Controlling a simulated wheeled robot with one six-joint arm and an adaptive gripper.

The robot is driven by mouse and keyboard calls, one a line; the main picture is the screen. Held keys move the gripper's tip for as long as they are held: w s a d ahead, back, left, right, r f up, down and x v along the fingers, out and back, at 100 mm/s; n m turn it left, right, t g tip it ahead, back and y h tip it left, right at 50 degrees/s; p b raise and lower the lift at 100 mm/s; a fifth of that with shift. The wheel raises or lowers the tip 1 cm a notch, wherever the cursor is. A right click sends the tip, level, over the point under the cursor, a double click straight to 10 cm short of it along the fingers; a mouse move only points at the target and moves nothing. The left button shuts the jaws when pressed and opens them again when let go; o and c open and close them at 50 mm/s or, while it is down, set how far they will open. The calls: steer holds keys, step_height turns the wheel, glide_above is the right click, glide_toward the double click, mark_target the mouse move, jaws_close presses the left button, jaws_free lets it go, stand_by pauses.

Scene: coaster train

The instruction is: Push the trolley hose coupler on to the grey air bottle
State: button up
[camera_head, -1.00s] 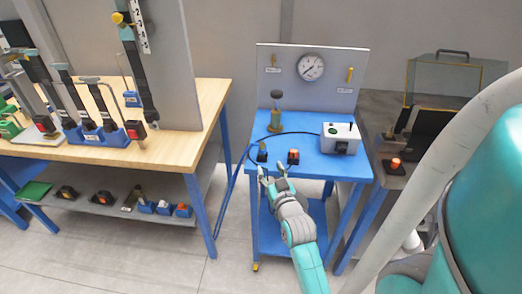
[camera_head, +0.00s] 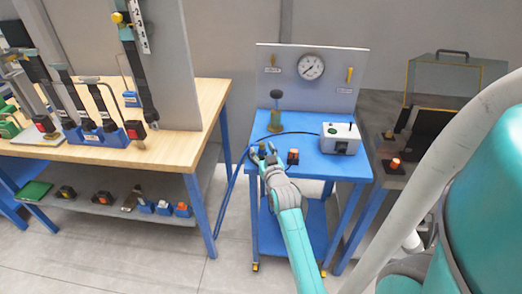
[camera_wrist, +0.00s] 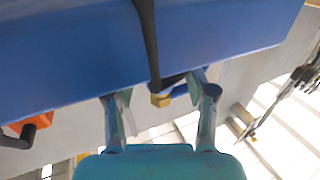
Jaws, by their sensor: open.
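A black hose (camera_head: 285,134) curves across the blue trolley top (camera_head: 312,163) towards its front left edge. In the wrist view the hose (camera_wrist: 148,38) drops over the blue top to a dark end piece (camera_wrist: 171,80), probably the coupler, between and just beyond my fingers. In the head view my gripper largely hides this end. My gripper (camera_head: 262,149) is at the front left edge of the trolley. Its fingers are spread (camera_wrist: 161,97) on either side of the dark piece, with no clear grip on it. I cannot make out a grey air bottle.
An orange-topped block (camera_head: 293,156) sits close right of my gripper. A grey box (camera_head: 341,138) with a green button and an olive post with a dark knob (camera_head: 275,120) stand behind. A gauge panel (camera_head: 312,85) closes the back. A wooden bench (camera_head: 175,147) stands left.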

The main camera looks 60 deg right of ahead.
steer(key=shift+w+d, duration=0.15)
steer(key=shift+w, duration=0.05)
jaws_close()
steer(key=shift+r, duration=0.1)
